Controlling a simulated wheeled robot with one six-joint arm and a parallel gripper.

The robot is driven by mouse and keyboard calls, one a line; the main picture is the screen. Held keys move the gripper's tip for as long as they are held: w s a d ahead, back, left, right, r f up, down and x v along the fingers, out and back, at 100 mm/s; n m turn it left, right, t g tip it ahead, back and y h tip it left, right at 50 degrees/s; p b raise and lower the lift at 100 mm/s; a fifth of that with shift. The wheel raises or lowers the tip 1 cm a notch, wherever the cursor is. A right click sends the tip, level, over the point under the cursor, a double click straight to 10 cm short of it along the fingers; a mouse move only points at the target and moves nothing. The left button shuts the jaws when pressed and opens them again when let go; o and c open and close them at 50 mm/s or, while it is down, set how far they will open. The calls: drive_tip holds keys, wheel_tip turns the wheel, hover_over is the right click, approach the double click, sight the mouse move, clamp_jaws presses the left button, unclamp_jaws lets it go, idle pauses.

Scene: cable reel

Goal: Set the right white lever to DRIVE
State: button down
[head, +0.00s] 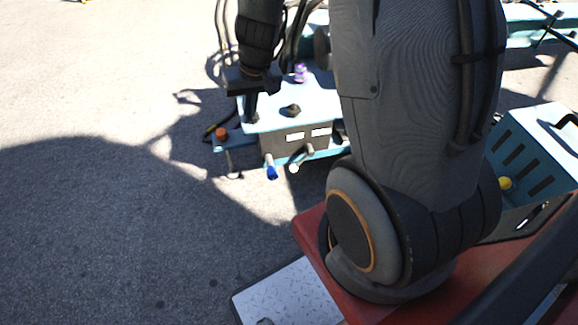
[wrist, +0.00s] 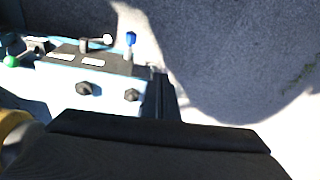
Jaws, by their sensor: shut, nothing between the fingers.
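The white lever (head: 294,167) sticks out from the front of a light-blue control box (head: 262,124), right of a blue-tipped lever (head: 271,172). In the wrist view the white lever's knob (wrist: 107,39) points right, beside the upright blue-tipped lever (wrist: 130,38). Two white labels (head: 295,137) mark the dark front panel; their lettering is too small to read. My gripper (head: 250,108) is shut and empty, over the left side of the box and apart from the white lever. Its fingers also show in the wrist view (wrist: 160,98).
The box top carries a black knob (head: 290,110) and a purple knob (head: 300,72). An orange knob (head: 221,133) sits at the left. A green knob (wrist: 11,61) shows in the wrist view. A blue vented case (head: 540,150) stands at the right. Open pavement (head: 100,220) lies left.

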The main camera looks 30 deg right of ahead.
drive_tip(key=w+d+f+m+h+b, duration=0.1)
drive_tip(key=w+d+f+h+b, duration=0.1)
drive_tip(key=d+f, duration=0.5)
drive_tip(key=w+d+f+m+h+b, duration=0.1)
drive_tip(key=w+d+f+b, duration=0.3)
drive_tip(key=f, duration=1.5)
drive_tip(key=d+b, duration=0.1)
drive_tip(key=d, duration=0.2)
drive_tip(key=shift+m+g+h, duration=0.3)
drive_tip(key=shift+h, duration=0.1)
drive_tip(key=shift+w+f, duration=0.1)
drive_tip(key=shift+f, duration=0.05)
drive_tip(key=b, duration=0.7)
hover_over(292, 165)
drive_tip(key=a, duration=0.2)
wheel_tip(292, 165, down, 11)
drive_tip(key=shift+d+f+b, duration=0.15)
drive_tip(key=shift+d+f, duration=0.15)
drive_tip(key=shift+f, duration=0.3)
drive_tip(key=shift+d+f+b, duration=0.15)
drive_tip(key=shift+d+f, duration=0.15)
drive_tip(key=shift+f, duration=0.25)
